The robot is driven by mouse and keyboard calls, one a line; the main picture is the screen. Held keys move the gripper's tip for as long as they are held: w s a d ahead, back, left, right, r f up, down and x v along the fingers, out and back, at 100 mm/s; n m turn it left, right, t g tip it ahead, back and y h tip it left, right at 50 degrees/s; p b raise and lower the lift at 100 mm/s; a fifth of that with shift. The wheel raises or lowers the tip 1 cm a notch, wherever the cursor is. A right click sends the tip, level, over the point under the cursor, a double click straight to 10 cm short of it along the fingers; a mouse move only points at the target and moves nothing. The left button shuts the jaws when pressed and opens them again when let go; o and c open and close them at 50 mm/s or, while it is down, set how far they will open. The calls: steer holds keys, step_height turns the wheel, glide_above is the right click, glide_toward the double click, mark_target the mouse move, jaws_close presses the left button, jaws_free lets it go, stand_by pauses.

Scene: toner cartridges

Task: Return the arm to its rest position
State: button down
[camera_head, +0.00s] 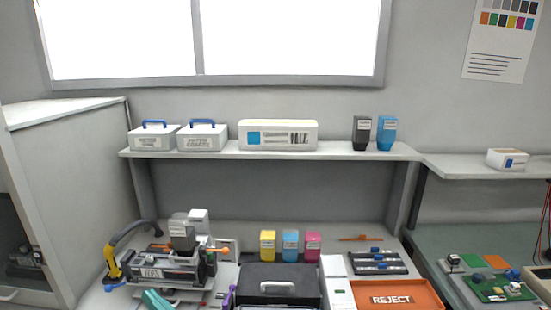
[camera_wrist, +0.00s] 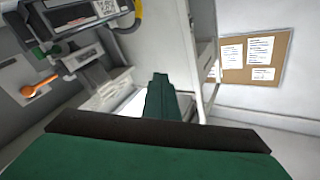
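My gripper (camera_wrist: 160,100) shows in the wrist view as dark green parts with a black strip. One narrow green part points away from the camera, and a wide green part fills the bottom edge. Nothing shows held in it, but the gap between the fingers cannot be made out. In the head view a small teal piece (camera_head: 156,299) shows at the bottom edge in front of the machine; I cannot tell whether it is part of my gripper. The rest of my arm is not clearly seen.
A machine (camera_head: 165,270) with a dark cartridge stands at the bench's left. Yellow, blue and magenta cartridges (camera_head: 290,246) stand behind a black case (camera_head: 278,278). An orange REJECT tray (camera_head: 397,287) lies right. Boxes and two cartridges stand on the shelf (camera_head: 270,155). A pinboard (camera_wrist: 285,50) hangs beyond.

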steer(key=s+d+f+m+t+h, duration=0.3)
steer(key=s+d+f+m+h, duration=0.25)
steer(key=d+f, duration=0.35)
steer(key=s+d+f+m+t+h, duration=0.2)
steer(key=s+d+f+m+h, duration=0.35)
steer(key=f, duration=0.65)
steer(key=s+d+f+n+h, duration=0.1)
steer(key=s+d, duration=0.3)
steer(key=s, duration=0.4)
steer(key=s+d+f+n+h, duration=0.1)
steer(key=s+d, duration=0.3)
steer(key=s, duration=0.4)
steer(key=s+d+f+n+g+h, duration=0.1)
steer(key=s+d+n+h, duration=0.1)
steer(key=s, duration=0.6)
steer(key=d+n, duration=0.1)
steer(key=d, duration=0.1)
steer(key=shift+s+d+n, duration=0.15)
steer(key=shift+d+n, duration=0.15)
steer(key=shift+d, duration=0.05)
steer(key=shift+s+a, duration=0.1)
